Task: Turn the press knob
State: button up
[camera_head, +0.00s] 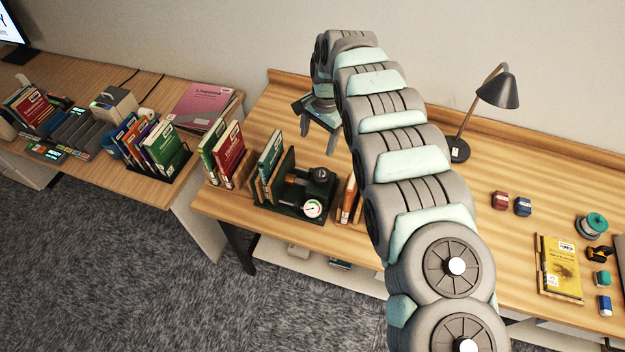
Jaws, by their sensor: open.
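A small dark green press (290,211) stands on the right-hand wooden desk, with a round white gauge (313,208) on its front. A dark round knob (319,174) shows at its upper right; its fine detail is too small to make out. Upright books (270,158) stand at the press's left end. My gripper (319,143) is open and points down behind the press, above the desk, with its two fingers apart. It appears clear of the knob, and I see nothing between its fingers. My arm curves down the middle of the picture and hides part of the desk.
More books (228,150) stand left of the press, and a brown book (349,198) stands close on its right. A black lamp (497,90) is at the back right. A yellow book (558,267) and small items lie at the far right.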

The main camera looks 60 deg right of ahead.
aim_at(321, 173)
jog(key=shift+m+g, duration=0.7)
jog(key=shift+m, duration=0.1)
jog(key=s+a+f, duration=0.2)
jog(key=shift+s+f, duration=0.25)
jog(key=shift+s, duration=0.05)
notch_tip(321, 173, down, 8)
jog(key=shift+w+f, duration=0.1)
jog(key=shift+f, duration=0.5)
jog(key=shift+c, duration=0.4)
jog(key=c, duration=1.3)
